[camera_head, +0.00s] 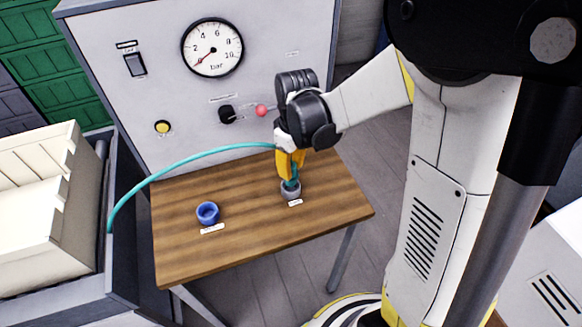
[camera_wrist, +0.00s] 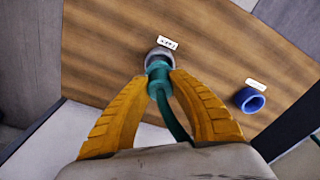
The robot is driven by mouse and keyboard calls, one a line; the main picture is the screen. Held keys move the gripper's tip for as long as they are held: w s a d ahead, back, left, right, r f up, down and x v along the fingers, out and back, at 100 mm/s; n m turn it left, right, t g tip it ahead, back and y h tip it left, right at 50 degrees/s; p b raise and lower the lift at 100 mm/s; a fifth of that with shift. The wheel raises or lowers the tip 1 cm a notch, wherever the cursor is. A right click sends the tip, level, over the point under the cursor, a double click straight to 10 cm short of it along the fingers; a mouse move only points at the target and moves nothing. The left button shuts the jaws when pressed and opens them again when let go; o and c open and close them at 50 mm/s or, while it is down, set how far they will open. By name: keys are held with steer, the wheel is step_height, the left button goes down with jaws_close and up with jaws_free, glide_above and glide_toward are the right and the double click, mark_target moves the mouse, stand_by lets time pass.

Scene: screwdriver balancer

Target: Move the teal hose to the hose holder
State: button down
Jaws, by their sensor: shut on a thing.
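My gripper (camera_head: 291,165) is shut on the end piece of the teal hose (camera_head: 200,157), pointing down over the right part of the wooden table. In the wrist view the yellow fingers (camera_wrist: 158,80) close on the hose's teal end (camera_wrist: 158,70). That end is right at a grey ring-shaped holder (camera_head: 290,192), which also shows in the wrist view (camera_wrist: 160,52); I cannot tell how deep it sits in it. A blue ring-shaped holder (camera_head: 207,212) stands on the table to the left, empty. Both have small white labels that I cannot read.
The wooden table (camera_head: 250,235) is otherwise clear. A grey panel (camera_head: 110,75) with a pressure gauge (camera_head: 212,47), switch and red-tipped lever (camera_head: 261,110) stands behind it. The hose arcs left toward a bin (camera_head: 118,270) with cream boxes (camera_head: 50,220).

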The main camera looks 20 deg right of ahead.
mark_target(293, 166)
steer(key=shift+f+b, duration=1.75)
steer(key=shift+f, duration=0.3)
steer(key=c, duration=1.2)
jaws_free()
steer(key=r, duration=1.2)
steer(key=shift+s+d, duration=0.15)
steer(key=shift+s, duration=0.1)
steer(key=s+r+m+t, duration=0.3)
steer(key=s+m+t, duration=0.3)
steer(key=s, duration=0.6)
steer(key=shift+a+m+t, duration=0.2)
steer(key=shift+m+t, duration=0.1)
steer(key=shift+m, duration=0.1)
